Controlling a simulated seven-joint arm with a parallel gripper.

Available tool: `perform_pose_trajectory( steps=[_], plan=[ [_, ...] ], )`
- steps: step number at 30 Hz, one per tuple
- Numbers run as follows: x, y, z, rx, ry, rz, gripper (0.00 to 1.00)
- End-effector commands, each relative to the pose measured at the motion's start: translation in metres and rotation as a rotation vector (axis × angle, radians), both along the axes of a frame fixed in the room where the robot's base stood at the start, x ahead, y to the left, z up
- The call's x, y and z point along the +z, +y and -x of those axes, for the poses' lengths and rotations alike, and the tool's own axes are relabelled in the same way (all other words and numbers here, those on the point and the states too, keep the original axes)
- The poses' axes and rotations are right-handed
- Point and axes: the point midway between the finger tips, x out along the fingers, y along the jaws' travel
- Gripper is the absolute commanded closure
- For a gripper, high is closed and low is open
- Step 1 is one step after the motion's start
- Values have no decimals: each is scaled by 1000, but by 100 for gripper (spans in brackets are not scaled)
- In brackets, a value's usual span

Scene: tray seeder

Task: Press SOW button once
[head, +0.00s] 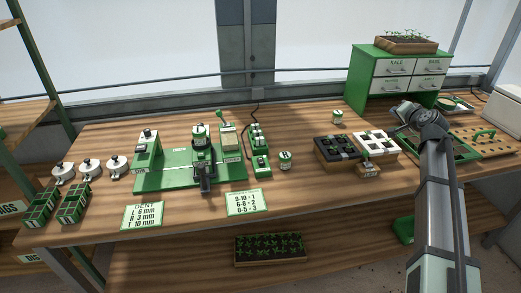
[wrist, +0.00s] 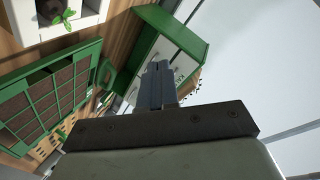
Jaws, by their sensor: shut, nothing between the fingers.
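The seeder (head: 165,180) is a green-based machine in the middle of the bench in the head view, with white-and-green units on it. A narrow green-and-white unit (head: 260,150) with several dark-topped parts stands at its right end. The SOW lettering is too small to read, so I cannot tell which part is the button. My gripper (wrist: 158,68) is shut and empty in the wrist view. In the head view my arm's end is at the right of the bench, well apart from the seeder, and the fingertips are not clear there.
A green drawer cabinet (head: 365,78) stands at the back right. A black tray (head: 325,155) and a white tray (head: 367,135) with seedlings lie between my arm and the seeder. Small jars (head: 285,160) and sign cards (head: 246,202) stand near the seeder. Green crates (head: 40,208) are at left.

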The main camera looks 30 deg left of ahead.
Motion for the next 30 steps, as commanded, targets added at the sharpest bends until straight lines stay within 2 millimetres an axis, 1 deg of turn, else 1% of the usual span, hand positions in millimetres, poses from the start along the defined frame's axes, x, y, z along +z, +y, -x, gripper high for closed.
perform_pose_trajectory(
  steps=[1, 3, 5, 6, 8, 12, 17, 21, 26, 30],
  plan=[
    [-2, 23, 6, 31, 8, 30, 100],
    [-6, 49, 14, 69, 22, 76, 100],
    [-9, 72, 22, 100, 33, 114, 100],
    [-12, 86, 28, 119, 40, 141, 100],
    [-15, 107, 37, 148, 50, 178, 100],
    [-21, 153, 60, 211, 70, 272, 100],
    [-27, 203, 88, 273, 88, 378, 100],
    [-32, 242, 115, 320, 101, 474, 100],
    [-36, 283, 147, 364, 110, 582, 100],
    [-37, 316, 177, 395, 112, 677, 100]
  ],
)
